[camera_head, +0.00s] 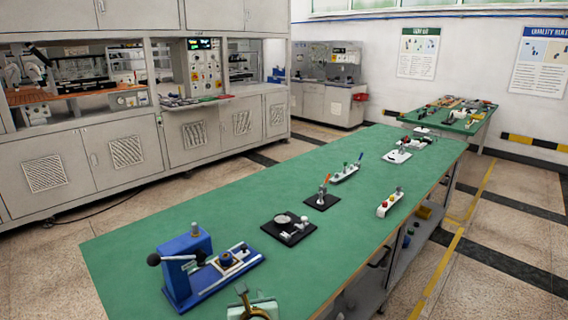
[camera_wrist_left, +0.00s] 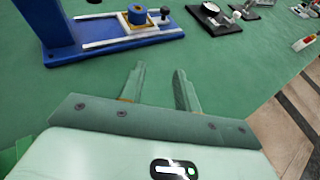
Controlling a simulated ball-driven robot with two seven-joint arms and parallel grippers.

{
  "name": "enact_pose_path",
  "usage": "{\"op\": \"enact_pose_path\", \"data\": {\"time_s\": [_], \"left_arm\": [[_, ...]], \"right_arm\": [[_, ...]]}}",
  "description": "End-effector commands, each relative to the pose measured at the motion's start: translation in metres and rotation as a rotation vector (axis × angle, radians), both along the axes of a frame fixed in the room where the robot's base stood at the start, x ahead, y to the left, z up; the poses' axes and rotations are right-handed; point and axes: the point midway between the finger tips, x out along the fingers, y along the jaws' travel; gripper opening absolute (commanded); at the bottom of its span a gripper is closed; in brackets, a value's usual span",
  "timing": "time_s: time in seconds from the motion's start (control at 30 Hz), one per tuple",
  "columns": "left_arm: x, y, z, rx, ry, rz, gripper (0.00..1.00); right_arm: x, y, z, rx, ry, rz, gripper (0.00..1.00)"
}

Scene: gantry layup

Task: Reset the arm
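My left gripper (camera_head: 252,302) shows at the bottom edge of the head view, in front of the green workbench (camera_head: 330,245). In the left wrist view its two greenish fingers (camera_wrist_left: 160,70) are spread apart with only bare bench top between them. It holds nothing. A blue fixture (camera_head: 180,265) with a black-knobbed lever stands on the bench just beyond the gripper and to its left. The fixture also shows at the top left of the left wrist view (camera_wrist_left: 50,25). My right gripper is in neither view.
A black-based dial device (camera_head: 288,228), a black plate with an orange-handled part (camera_head: 322,200) and a white button box (camera_head: 389,204) stand farther along the bench. Grey cabinets (camera_head: 120,150) line the left. A second green table (camera_head: 450,116) is behind. Tiled floor is free at right.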

Motion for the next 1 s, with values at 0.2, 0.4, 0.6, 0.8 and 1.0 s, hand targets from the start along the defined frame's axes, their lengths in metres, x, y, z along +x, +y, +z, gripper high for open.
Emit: {"op": "enact_pose_path", "data": {"time_s": [0.2,0.4,0.6,0.8,1.0], "left_arm": [[-0.004,0.002,0.017,0.154,-0.093,-0.096,0.32],[-0.013,0.002,0.039,0.373,-0.203,-0.216,0.32],[-0.040,-0.004,0.066,0.774,-0.352,-0.408,0.32],[-0.099,-0.018,0.072,1.445,-0.474,-0.715,0.32],[-0.204,0.015,0.010,2.458,-0.358,-1.335,0.32]], "right_arm": [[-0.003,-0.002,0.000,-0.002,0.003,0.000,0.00],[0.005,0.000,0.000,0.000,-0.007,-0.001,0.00],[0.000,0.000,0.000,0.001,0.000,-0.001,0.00],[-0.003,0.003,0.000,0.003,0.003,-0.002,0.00],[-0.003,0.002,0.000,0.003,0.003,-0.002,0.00]]}}
